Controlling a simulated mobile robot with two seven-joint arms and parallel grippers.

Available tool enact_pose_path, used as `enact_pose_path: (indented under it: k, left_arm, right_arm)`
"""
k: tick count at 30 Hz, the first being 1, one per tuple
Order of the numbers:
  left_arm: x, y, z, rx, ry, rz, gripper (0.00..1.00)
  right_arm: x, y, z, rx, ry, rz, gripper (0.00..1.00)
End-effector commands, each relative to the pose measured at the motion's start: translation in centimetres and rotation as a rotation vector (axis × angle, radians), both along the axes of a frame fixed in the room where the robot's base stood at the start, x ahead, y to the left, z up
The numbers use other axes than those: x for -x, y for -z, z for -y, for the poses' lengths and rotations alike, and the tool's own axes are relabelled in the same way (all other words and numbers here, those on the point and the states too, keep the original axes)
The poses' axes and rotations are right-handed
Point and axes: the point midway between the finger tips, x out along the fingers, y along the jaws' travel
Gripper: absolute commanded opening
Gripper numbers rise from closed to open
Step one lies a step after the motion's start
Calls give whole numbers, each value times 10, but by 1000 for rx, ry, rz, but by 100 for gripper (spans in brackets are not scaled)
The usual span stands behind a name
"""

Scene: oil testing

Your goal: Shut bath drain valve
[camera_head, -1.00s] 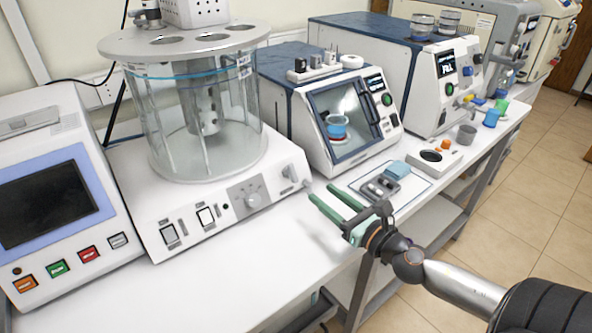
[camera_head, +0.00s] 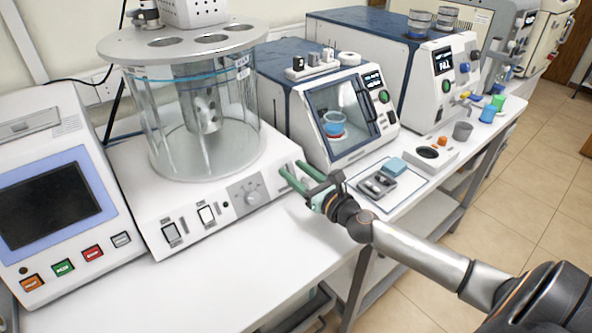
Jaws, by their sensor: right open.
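The bath (camera_head: 205,110) is a clear glass cylinder under a round metal lid with holes, on a white base. The base's front panel has a round knob (camera_head: 248,194) and two rocker switches (camera_head: 207,215). The drain valve at the right end of this panel is largely hidden behind my fingers, so its position cannot be told. My right gripper (camera_head: 290,170) is open, its green fingers pointing at that end of the panel. Whether they touch the valve cannot be told. My left gripper is not in view.
A white instrument with a dark screen (camera_head: 48,207) stands at left. A windowed chamber (camera_head: 345,115) stands close behind my right gripper. The bench front (camera_head: 230,275) is clear.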

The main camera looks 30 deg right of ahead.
Motion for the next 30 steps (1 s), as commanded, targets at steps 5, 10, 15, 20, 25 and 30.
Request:
enact_pose_path:
  k: [5, 10, 15, 20, 25, 30]
  left_arm:
    - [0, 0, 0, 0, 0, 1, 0]
    - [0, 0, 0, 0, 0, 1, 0]
    - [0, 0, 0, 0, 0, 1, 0]
    - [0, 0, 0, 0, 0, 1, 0]
    - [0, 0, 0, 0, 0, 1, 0]
    - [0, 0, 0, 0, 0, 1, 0]
  right_arm:
    - [-1, 0, 0, 0, -1, 0, 50]
    - [-1, 0, 0, 0, -1, 0, 44]
    - [-1, 0, 0, 0, -1, 0, 25]
    - [-1, 0, 0, 0, -1, 0, 7]
    - [-1, 0, 0, 0, -1, 0, 0]
    - [-1, 0, -1, 0, -1, 0, 0]
